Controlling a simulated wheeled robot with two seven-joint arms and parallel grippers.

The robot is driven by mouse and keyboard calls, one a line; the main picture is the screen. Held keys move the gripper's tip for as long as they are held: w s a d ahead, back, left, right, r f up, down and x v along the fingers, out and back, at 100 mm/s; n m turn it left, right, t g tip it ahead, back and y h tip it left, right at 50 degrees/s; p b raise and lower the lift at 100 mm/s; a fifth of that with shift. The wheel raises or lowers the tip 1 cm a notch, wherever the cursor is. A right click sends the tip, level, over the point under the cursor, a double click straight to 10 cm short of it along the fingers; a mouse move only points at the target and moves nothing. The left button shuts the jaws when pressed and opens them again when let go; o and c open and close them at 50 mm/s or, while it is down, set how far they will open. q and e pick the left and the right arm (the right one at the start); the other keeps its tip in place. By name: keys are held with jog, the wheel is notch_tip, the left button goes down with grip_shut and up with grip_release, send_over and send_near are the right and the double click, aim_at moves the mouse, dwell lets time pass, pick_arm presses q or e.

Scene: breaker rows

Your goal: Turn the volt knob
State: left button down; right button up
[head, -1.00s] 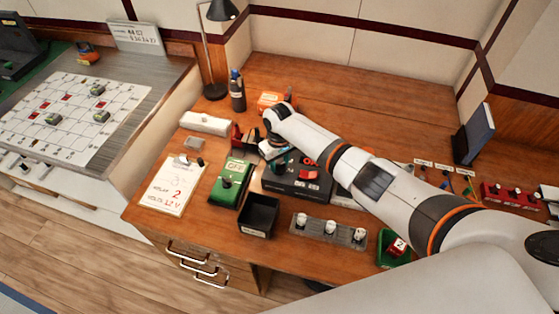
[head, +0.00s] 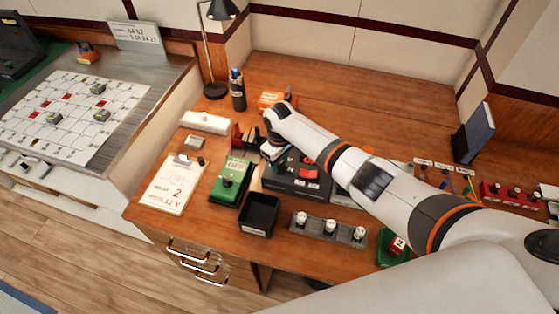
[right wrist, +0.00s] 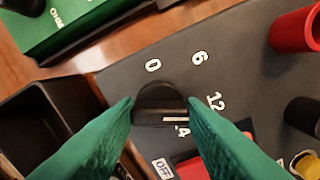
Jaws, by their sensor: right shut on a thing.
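The volt knob (right wrist: 158,104) is a black round knob with a white pointer line, on a dark panel (right wrist: 215,75). Printed marks 0, 6, 12 and a partly covered 24 run around it. The pointer line lies toward the right of the picture, below the 12. My right gripper (right wrist: 161,106) has its green fingertips closed on both sides of the knob. In the head view my right gripper (head: 273,152) is over the dark box (head: 285,188), and the arm hides the knob there. My left gripper is not in view.
A clipboard (head: 172,186) reads relay 2, volts 12 V. A green box (head: 231,181) marked OFF and a black open bin (head: 259,214) stand left of the panel. A red post (right wrist: 295,32) rises at the right. A strip with white knobs (head: 330,228) lies in front.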

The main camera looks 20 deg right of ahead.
aim_at(280, 164)
jog(key=o, duration=1)
jog(key=shift+r, duration=0.1)
notch_tip(280, 164, up, 12)
jog(key=b, duration=0.1)
jog(key=shift+b, duration=0.3)
